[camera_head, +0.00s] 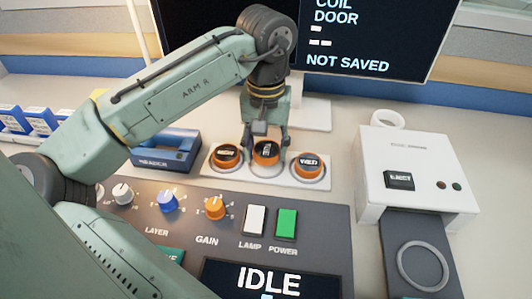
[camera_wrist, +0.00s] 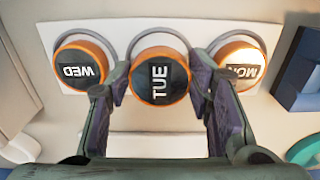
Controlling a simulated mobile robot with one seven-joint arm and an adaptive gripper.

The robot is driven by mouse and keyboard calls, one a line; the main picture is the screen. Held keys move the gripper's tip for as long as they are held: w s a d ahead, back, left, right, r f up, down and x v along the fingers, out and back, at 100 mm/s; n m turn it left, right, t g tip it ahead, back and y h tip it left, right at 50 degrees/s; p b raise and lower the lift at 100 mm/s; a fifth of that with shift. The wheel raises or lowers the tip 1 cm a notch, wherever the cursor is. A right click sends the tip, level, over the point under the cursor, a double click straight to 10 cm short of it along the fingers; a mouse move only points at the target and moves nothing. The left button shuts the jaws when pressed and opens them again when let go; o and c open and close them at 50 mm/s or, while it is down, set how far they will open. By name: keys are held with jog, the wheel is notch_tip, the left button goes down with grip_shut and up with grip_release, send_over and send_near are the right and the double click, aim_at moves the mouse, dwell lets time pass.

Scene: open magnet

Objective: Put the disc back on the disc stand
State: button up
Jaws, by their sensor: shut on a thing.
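The disc stand (camera_head: 288,179) is a white plate with ring-shaped places, lying behind the control panel. The disc marked TUE (camera_head: 266,151) is black on top with an orange side; it fills the middle of the wrist view (camera_wrist: 159,78). My gripper (camera_wrist: 160,85) is shut on its sides. The disc looks slightly raised above the middle place, whose ring shows below it in the head view. The disc marked WED (camera_wrist: 83,65) and the disc marked MON (camera_wrist: 240,65) sit on either side of it. The disc's underside is hidden.
A control panel (camera_head: 180,225) with knobs, lamp and power buttons lies in front. A white box (camera_head: 410,160) with an EJECT button and a dark tray (camera_head: 395,250) stands at the right. A screen (camera_head: 360,40) stands behind.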

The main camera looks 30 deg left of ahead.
aim_at(266, 152)
jog(key=shift+f, duration=1.2)
jog(key=shift+f, duration=0.15)
jog(key=o, duration=1.2)
jog(key=shift+c, duration=0.2)
notch_tip(266, 152, up, 12)
jog(key=shift+r, duration=0.2)
